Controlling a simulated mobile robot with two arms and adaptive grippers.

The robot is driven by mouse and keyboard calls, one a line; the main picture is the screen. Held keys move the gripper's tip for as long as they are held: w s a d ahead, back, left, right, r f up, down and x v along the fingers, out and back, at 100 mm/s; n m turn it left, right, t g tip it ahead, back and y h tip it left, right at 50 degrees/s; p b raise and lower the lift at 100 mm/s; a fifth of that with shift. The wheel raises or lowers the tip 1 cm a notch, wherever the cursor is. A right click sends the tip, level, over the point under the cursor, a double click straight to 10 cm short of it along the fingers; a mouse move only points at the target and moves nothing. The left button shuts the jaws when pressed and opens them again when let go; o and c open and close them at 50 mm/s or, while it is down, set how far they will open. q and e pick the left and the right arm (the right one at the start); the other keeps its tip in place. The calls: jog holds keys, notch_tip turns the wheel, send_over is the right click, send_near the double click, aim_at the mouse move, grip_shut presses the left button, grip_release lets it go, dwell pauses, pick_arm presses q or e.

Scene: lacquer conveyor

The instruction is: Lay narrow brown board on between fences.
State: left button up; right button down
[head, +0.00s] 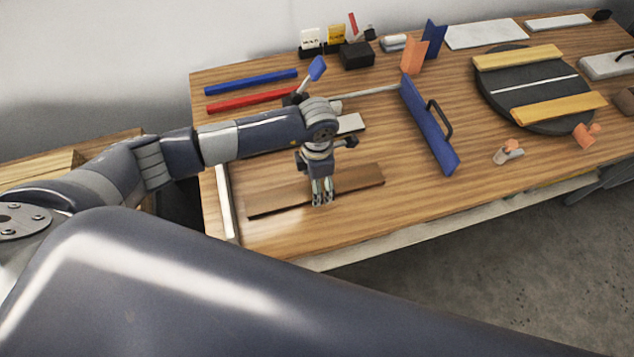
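The narrow brown board (278,201) lies flat near the front left of the wooden table, its long side running left to right. My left gripper (322,200) points down over the board's middle and hides part of it. The fingers look close together at the board, but whether they grip it cannot be told. A dark round plate (491,92) at the right bears two yellow wooden bars, a far one (518,57) and a near one (560,107), with a gap between them that look like the fences. A thin white line (535,85) crosses that gap. My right gripper is not in view.
A blue upright panel with a black handle (428,125) stands between the board and the round plate. A blue bar (250,82) and a red bar (250,101) lie at the back left. An orange-and-grey piece (508,152) sits near the front edge.

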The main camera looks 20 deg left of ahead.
pick_arm(q)
notch_tip(320, 180, up, 11)
jog(key=b, duration=0.3)
jog(key=shift+f, duration=0.1)
dwell(0.4)
